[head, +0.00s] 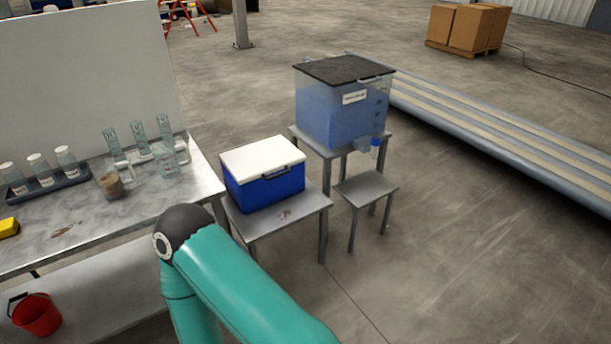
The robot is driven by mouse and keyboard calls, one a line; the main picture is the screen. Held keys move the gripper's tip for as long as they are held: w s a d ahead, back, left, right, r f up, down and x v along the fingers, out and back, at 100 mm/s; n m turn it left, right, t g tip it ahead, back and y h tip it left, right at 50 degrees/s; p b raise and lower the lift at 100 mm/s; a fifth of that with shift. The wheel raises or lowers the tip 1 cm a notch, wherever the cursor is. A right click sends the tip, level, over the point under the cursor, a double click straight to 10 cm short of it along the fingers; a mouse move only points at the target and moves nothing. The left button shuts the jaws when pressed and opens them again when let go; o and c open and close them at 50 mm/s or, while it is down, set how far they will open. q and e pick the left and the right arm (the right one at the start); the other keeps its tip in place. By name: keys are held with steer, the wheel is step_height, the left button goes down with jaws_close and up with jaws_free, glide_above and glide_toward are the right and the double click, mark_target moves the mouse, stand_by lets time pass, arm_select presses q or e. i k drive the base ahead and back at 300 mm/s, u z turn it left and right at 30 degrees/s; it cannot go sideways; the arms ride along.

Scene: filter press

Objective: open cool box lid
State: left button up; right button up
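The cool box (266,191) is blue with a white lid (262,157). It stands on a small grey metal table (290,216) near the middle of the head view. The lid lies flat on the box and looks closed. A dark handle (276,172) shows at the front, just under the lid's edge. One teal arm of mine reaches up from the bottom, in front of and below the box, apart from it. Neither gripper shows in this view.
A clear tank (338,110) of blue liquid with a black cover stands behind the box to the right, above a low stool (366,187). A bench (60,225) with glassware is at left. A red bucket (36,315) sits below. Open floor lies right.

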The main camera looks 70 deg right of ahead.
mark_target(246, 163)
steer(key=u, duration=1.3)
steer(key=i, duration=0.1)
steer(key=z, duration=2.9)
steer(key=i, duration=1.2)
steer(key=u, duration=0.2)
